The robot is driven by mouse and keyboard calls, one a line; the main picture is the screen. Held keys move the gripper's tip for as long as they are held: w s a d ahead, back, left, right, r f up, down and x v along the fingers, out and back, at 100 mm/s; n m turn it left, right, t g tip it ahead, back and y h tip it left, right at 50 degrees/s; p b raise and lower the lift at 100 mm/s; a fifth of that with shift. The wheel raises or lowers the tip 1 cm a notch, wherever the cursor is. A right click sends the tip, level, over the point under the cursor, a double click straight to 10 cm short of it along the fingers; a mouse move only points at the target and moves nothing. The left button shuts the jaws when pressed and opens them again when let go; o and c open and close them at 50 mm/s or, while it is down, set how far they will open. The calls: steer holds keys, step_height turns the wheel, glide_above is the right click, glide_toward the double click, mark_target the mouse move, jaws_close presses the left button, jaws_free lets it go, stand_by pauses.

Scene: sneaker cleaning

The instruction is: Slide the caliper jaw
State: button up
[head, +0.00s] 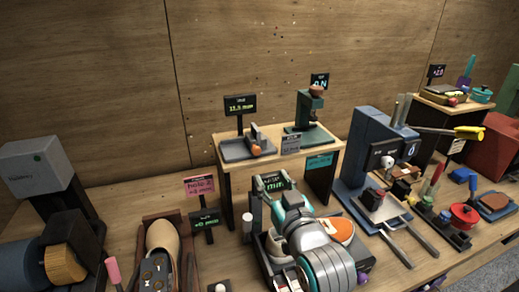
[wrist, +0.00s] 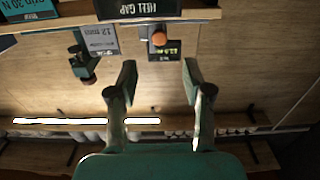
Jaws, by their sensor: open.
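The caliper (head: 236,150) is a grey device with an orange knob (head: 256,149), on the left of a small wooden stand. Its black display (head: 241,105) stands behind it with a yellow-green reading in mm. In the head view my arm covers the area in front of the stand; fingertips are unclear there.
A green press-like device (head: 305,110) stands right of the caliper on the same stand, with a grey 12 mm tag (wrist: 100,40) between them. A blue machine (head: 365,145) is to the right. The back wall is bare.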

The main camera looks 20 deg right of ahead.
mark_target(257, 152)
steer(key=w, duration=1.1)
steer(key=shift+w+d+r, duration=0.1)
steer(key=shift+w+r, duration=0.1)
steer(key=shift+r, duration=0.2)
jaws_close()
